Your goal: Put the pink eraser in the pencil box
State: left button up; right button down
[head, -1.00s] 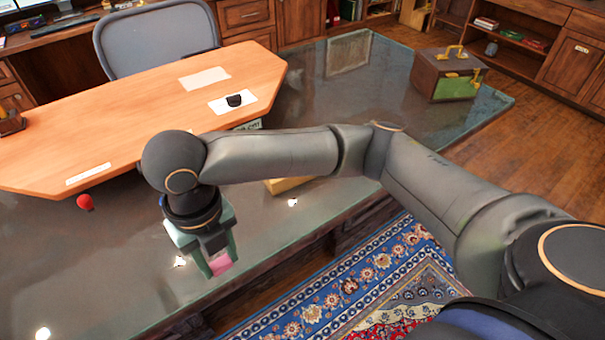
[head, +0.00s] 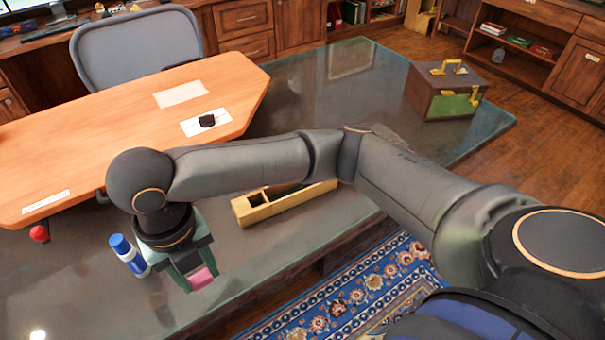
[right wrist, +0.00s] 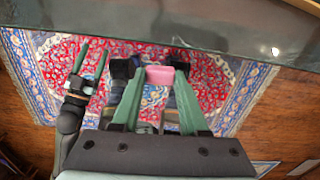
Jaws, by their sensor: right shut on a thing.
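My right gripper (head: 192,277) is shut on the pink eraser (head: 201,279) and holds it above the front part of the glass desk. In the right wrist view, the eraser (right wrist: 160,75) sits between the tips of the green fingers. The pencil box (head: 250,211), a long light-wood box with open compartments, stands on the glass to the right of the gripper, partly hidden behind my right forearm. My left gripper (right wrist: 91,62) shows only in the right wrist view, with its two green fingers apart and nothing visible between them.
A red round thing (head: 39,233) is farther left. A wooden top (head: 150,125) covers the back left. A brown-and-green case (head: 445,90) stands at the far right. The glass desk's front edge is close.

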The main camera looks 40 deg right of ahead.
aim_at(286, 199)
jog(key=l+u, duration=0.4)
jog(key=l, duration=1)
